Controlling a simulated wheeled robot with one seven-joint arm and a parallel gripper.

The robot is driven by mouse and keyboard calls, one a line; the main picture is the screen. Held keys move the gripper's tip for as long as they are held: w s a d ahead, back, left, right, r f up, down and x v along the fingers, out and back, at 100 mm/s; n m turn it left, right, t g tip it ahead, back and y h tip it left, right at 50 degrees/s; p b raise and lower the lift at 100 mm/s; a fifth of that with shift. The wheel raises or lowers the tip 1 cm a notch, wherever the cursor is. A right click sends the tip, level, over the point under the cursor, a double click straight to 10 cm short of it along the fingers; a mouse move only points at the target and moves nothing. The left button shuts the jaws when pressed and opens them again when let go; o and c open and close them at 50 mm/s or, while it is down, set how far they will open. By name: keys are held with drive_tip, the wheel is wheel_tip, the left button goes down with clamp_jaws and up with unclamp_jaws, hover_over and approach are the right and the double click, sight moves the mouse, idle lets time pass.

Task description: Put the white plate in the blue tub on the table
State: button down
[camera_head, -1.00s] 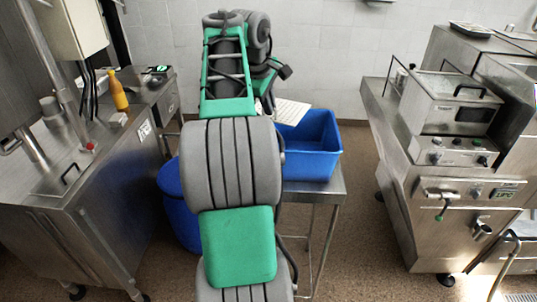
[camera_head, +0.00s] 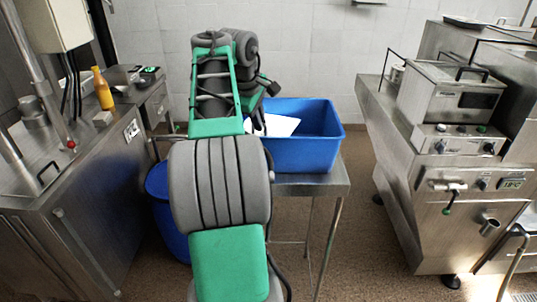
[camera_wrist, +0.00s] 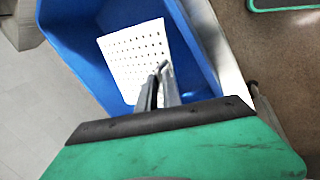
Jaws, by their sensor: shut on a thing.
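The white plate (camera_wrist: 132,52) is a flat panel with rows of small holes. My gripper (camera_wrist: 160,76) is shut on its near edge in the wrist view. The plate lies within the outline of the blue tub, and it also shows in the head view (camera_head: 283,126). The blue tub (camera_head: 307,154) stands on a metal table (camera_head: 316,184); its wall also shows in the wrist view (camera_wrist: 84,50). I cannot tell whether the plate touches the tub floor. My arm hides the left part of the tub in the head view.
A round blue bin (camera_head: 160,205) stands on the floor left of the table. A steel counter (camera_head: 75,190) with a yellow bottle (camera_head: 103,91) is at the left. Steel kitchen machines (camera_head: 455,150) stand at the right, with open floor between them and the table.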

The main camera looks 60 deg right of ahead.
wheel_tip(320, 180, down, 7)
drive_tip(key=shift+r+b, duration=0.2)
drive_tip(key=shift+b, duration=0.85)
